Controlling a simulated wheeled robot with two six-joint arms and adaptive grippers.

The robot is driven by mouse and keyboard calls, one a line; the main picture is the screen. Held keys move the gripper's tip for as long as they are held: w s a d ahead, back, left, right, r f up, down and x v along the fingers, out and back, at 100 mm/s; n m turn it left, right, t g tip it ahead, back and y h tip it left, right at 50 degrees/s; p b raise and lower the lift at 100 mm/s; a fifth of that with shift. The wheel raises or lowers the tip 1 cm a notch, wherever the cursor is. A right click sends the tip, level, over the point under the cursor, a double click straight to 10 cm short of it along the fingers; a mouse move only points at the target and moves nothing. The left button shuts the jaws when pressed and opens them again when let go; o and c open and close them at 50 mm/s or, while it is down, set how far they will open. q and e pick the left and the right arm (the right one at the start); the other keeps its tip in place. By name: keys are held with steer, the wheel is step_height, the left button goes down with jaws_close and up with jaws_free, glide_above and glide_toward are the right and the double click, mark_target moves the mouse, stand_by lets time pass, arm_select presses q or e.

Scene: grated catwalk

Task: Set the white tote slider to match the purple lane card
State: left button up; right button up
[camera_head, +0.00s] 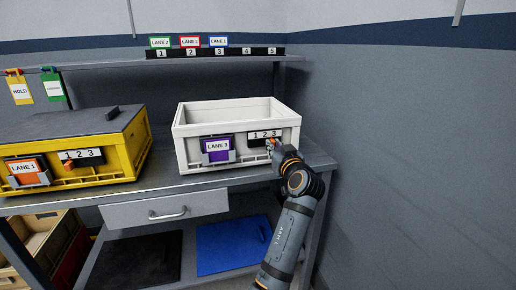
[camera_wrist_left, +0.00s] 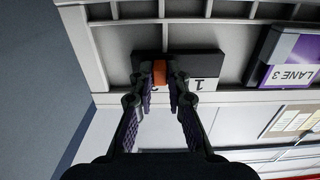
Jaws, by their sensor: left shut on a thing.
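The white tote (camera_head: 187,150) stands on the bench. Its front holds a purple-bordered card reading LANE 3 (camera_head: 216,146), which also shows at the right of the left wrist view (camera_wrist_left: 292,72). To the card's right is a plate numbered 1 2 3 (camera_head: 262,134) above a dark slider track. My left gripper (camera_head: 271,145) is at the right part of this track. In the left wrist view its fingers (camera_wrist_left: 159,80) are shut on the orange slider knob (camera_wrist_left: 159,68). The 1 shows beside them; the fingers partly cover the other numbers, so the exact knob position is unclear. My right gripper is not in view.
A yellow tote (camera_head: 127,150) with an orange LANE 1 card (camera_head: 24,167) and its own slider stands to the left. A shelf behind holds a numbered rack (camera_head: 205,52) with lane cards. A drawer (camera_head: 160,209) is below. The wall is close on the right.

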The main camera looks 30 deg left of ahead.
arm_select(q)
steer(key=shift+w+d, duration=0.3)
steer(key=shift+w, duration=0.05)
stand_by(0.5)
steer(key=o, duration=0.6)
